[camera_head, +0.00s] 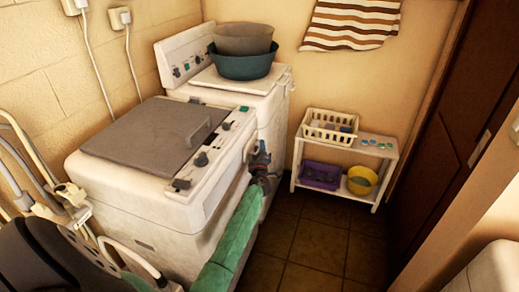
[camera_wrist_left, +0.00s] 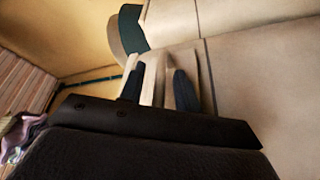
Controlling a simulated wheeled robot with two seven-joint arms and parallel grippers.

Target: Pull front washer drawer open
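The front washer (camera_head: 150,212) is a white machine with a grey lid (camera_head: 150,137) and a sloped control panel with dark knobs. My left gripper (camera_head: 259,156) is at the far right end of this panel, beside the washer's right side. In the left wrist view the two dark fingers (camera_wrist_left: 159,88) stand apart, with a pale upright bar (camera_wrist_left: 150,82) between them. A gap seems to show between the bar and the right finger. The drawer's outline cannot be made out in the head view, where my green-sleeved arm covers part of the washer's front. My right gripper is not in view.
A second white washer (camera_head: 277,102) stands behind, carrying a teal basin (camera_head: 242,67). A low white shelf (camera_head: 376,151) holds a white basket (camera_head: 327,127), a purple basket (camera_head: 320,176) and a yellow bowl (camera_head: 361,180). Tiled floor (camera_head: 310,240) is clear right of my arm.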

